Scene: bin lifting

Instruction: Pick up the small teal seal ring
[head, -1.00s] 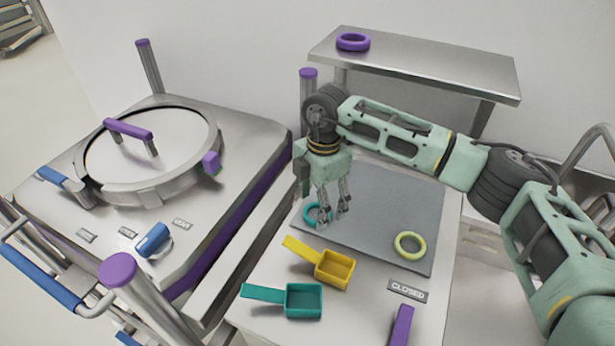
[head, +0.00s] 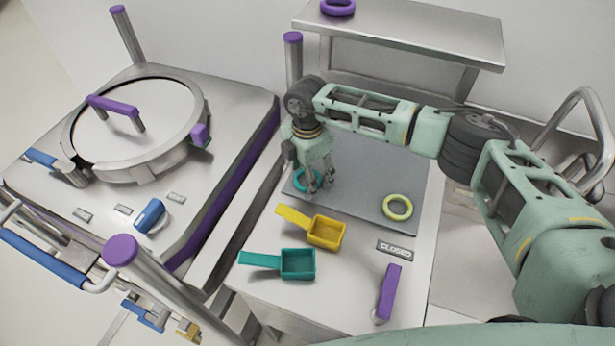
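The small teal seal ring (head: 299,184) lies on the grey mat (head: 361,179) near its left edge. My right gripper (head: 320,189) points down at the ring's right side, with its fingers apart. The near finger overlaps the ring in the head view and hides part of its right side. I cannot tell whether it touches the ring or reaches inside it. My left gripper is not in view.
A yellow-green ring (head: 398,207) lies at the mat's right. A yellow scoop (head: 326,232), a teal scoop (head: 298,264) and a purple handle (head: 389,293) are in front. A purple ring (head: 338,7) sits on the raised shelf (head: 420,38). A round-lidded vessel (head: 138,125) stands left.

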